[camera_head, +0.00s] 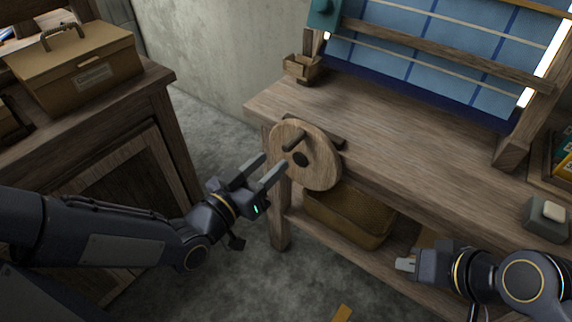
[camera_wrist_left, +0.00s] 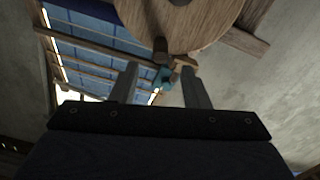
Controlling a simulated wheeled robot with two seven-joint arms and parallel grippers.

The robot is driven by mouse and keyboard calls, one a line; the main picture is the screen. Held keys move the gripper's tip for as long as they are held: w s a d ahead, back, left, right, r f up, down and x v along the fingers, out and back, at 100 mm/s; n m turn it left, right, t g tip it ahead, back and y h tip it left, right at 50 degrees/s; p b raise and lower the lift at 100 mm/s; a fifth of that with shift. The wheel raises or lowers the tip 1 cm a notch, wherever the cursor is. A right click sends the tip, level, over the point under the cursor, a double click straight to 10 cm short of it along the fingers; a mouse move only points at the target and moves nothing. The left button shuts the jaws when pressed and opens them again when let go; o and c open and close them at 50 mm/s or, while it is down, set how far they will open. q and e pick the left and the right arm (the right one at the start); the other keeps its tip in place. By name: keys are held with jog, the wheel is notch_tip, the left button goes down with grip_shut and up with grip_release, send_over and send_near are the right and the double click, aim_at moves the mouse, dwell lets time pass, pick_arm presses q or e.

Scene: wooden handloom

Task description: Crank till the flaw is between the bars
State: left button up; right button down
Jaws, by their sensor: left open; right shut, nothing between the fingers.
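The round wooden crank wheel (camera_head: 318,165) is mounted on the front left of the loom table. Its peg handle (camera_head: 294,138) sticks out from the upper left of its face. My left gripper (camera_head: 267,168) is open and empty, just left of the wheel and apart from the handle. In the left wrist view the wheel (camera_wrist_left: 175,22) fills the top, with the handle (camera_wrist_left: 160,50) between the open fingers (camera_wrist_left: 160,85) in the picture. Blue cloth (camera_head: 425,50) with darker lines hangs behind a wooden bar (camera_head: 450,55). I cannot make out a flaw. My right gripper (camera_head: 405,264) is shut and empty.
A woven basket (camera_head: 345,215) sits on the shelf under the table. A small wooden box (camera_head: 302,68) is at the table's back left. A grey block with a pale button (camera_head: 548,217) lies at right. A cabinet with a case (camera_head: 75,65) stands at left.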

aim_at(285, 149)
pick_arm(q)
jog(key=x, duration=0.7)
jog(key=shift+w+d, duration=0.1)
jog(key=shift+w, duration=0.1)
grip_shut()
